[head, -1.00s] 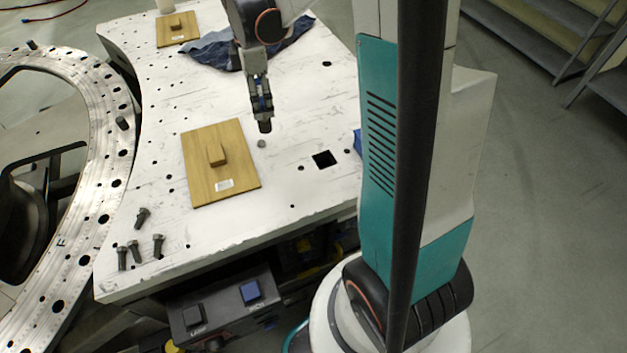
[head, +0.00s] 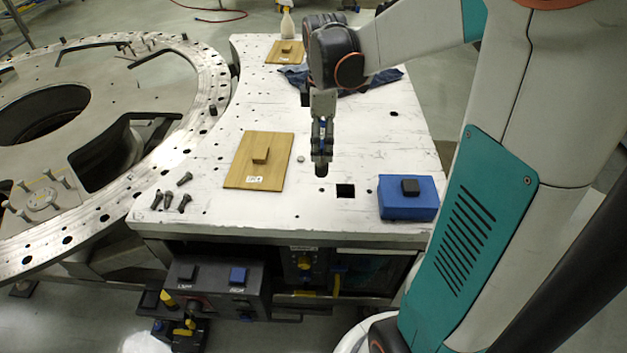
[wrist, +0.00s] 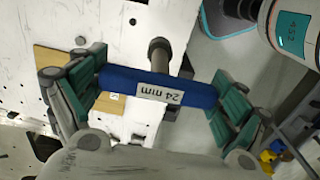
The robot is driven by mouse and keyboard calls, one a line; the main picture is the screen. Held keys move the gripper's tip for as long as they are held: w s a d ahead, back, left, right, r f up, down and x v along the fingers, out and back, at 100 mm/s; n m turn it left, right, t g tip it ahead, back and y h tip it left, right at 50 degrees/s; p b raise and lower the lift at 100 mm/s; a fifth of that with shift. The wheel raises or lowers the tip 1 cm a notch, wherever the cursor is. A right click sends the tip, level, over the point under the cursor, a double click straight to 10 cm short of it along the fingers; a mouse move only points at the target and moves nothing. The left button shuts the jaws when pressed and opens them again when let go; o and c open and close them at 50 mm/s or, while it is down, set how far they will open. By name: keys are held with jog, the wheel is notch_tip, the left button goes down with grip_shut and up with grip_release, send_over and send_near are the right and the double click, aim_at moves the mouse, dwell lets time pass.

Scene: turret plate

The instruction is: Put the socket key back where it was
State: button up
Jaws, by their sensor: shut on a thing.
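The socket key has a blue cross handle (wrist: 130,82) with a white "24 mm" label and a dark grey shaft (wrist: 159,52). In the wrist view my gripper (wrist: 157,92) is shut on the handle, with green pads at its two ends. In the head view my gripper (head: 322,138) holds the key above the white table, and the key's dark socket end (head: 321,169) points down. The socket end appears just left of and behind a square hole (head: 345,191) in the tabletop; its exact height is unclear.
A blue box with a dark knob (head: 407,207) stands at the table's right front. A wooden board with a block (head: 245,178) lies to the left, beside a small grey peg (head: 300,158). Several bolts (head: 184,179) lie front left. A dark blue cloth (head: 385,77) lies behind.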

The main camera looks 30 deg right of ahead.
notch_tip(320, 180, down, 15)
jog(key=b, duration=0.2)
dwell(0.3)
jog(key=shift+f+b, duration=0.15)
jog(key=shift+b, duration=0.2)
jog(key=o, duration=1.8)
notch_tip(320, 180, up, 12)
jog(key=shift+r+p, duration=0.25)
jog(key=shift+p, duration=1)
